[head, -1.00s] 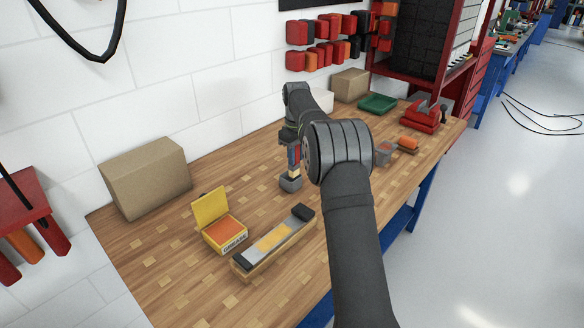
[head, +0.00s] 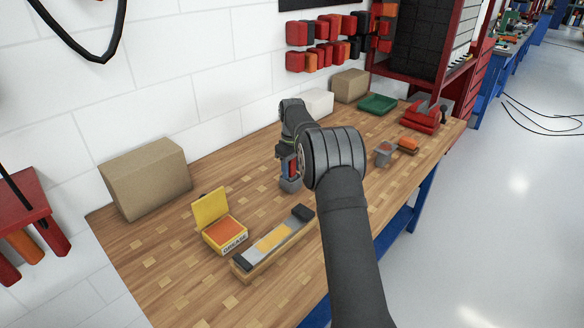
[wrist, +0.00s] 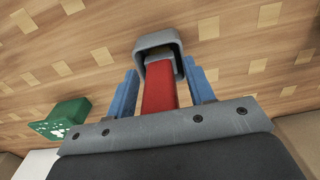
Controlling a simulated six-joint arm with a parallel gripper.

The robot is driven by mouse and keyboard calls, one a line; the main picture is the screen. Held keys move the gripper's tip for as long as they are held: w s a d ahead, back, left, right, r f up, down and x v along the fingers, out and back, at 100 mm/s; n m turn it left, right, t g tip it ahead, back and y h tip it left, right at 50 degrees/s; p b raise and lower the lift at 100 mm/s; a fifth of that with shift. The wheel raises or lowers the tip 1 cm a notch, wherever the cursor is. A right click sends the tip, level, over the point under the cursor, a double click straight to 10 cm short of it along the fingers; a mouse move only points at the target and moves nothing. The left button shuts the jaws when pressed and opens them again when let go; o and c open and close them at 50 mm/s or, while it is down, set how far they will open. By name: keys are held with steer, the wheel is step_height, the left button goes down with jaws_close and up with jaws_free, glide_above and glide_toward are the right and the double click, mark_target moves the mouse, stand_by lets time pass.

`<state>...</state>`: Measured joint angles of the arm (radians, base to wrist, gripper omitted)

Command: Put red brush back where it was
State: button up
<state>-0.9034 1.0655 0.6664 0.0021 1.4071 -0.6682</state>
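The red brush (wrist: 160,90) stands between my gripper's two blue fingers in the wrist view, its far end inside a grey cup (wrist: 158,45). In the head view the grey cup (head: 290,185) is on the bench behind the yellow grease box, and a little of the red handle (head: 292,167) shows above it. My gripper (wrist: 161,75) is low over the cup, pointing down, with its fingers close along both sides of the handle. It looks shut on the brush. The bristles are hidden, and my arm covers part of the gripper in the head view.
The open grease box (head: 222,230) and a long tray with a grey-and-yellow tool (head: 272,240) lie nearer. A cardboard box (head: 145,178) stands left. A grey holder (head: 383,155), orange-topped block (head: 408,144), green tray (head: 377,103) and red vise (head: 420,117) are farther right.

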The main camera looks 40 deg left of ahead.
step_height(320, 180, up, 12)
steer(key=shift+r, duration=0.15)
stand_by(0.6)
step_height(320, 180, down, 12)
steer(key=shift+r, duration=1.95)
steer(key=shift+f, duration=0.15)
